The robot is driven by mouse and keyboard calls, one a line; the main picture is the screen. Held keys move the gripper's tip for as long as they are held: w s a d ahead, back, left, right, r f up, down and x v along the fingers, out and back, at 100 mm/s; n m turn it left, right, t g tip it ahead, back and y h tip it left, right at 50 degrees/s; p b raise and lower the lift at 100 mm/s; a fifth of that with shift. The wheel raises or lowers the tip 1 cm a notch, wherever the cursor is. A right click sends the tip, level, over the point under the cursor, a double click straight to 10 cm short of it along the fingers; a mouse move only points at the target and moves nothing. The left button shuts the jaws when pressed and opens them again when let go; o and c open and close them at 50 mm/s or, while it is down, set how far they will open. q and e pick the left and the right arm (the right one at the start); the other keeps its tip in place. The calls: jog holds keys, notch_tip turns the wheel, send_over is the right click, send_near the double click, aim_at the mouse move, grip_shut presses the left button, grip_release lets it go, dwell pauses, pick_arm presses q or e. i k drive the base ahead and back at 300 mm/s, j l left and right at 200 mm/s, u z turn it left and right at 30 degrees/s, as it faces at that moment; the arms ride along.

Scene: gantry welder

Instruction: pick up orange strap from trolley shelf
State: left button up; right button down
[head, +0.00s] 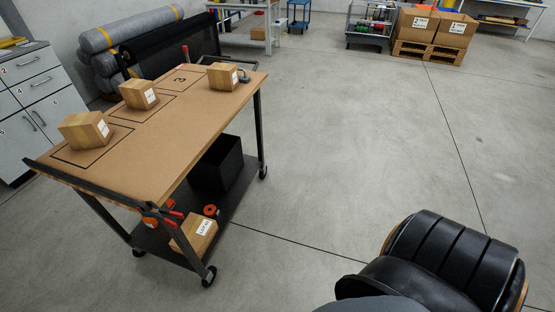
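The trolley (200,130) stands at left with a brown top and a dark lower shelf (232,203). On the lower shelf, a small orange-red coil (210,210) with a dark centre sits behind a cardboard box (187,240). Another orange item (149,220) shows left of the box, partly hidden by the trolley frame and red-handled tools (172,215). Both are too small to tell for sure which is the strap. Neither of my grippers is in view.
A black bin (217,165) stands on the lower shelf. A black padded object (455,258) with wood-coloured edges fills the lower right. The floor (340,150) right of the trolley is clear.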

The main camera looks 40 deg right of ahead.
aim_at(210, 210)
jog(key=z, duration=0.4)
jog(key=l+u, duration=0.15)
jog(key=u, duration=0.7)
jog(key=i+l+u, duration=0.1)
jog(key=l+u, duration=0.7)
jog(key=l, duration=0.25)
jog(key=l+u, duration=0.4)
jog(key=l, duration=0.15)
jog(key=k+l+u, duration=0.1)
jog(key=l+u, duration=0.35)
jog(key=k+l, duration=0.15)
jog(key=l, duration=0.25)
jog(key=k+l, duration=0.1)
jog(key=l, duration=0.3)
jog(key=k+l, duration=0.15)
jog(key=l, duration=0.25)
jog(key=k+l+u, duration=0.1)
jog(key=l, duration=0.3)
jog(key=k+l, duration=0.15)
jog(key=l, duration=0.25)
jog(key=k+l, duration=0.15)
jog(key=l, duration=0.25)
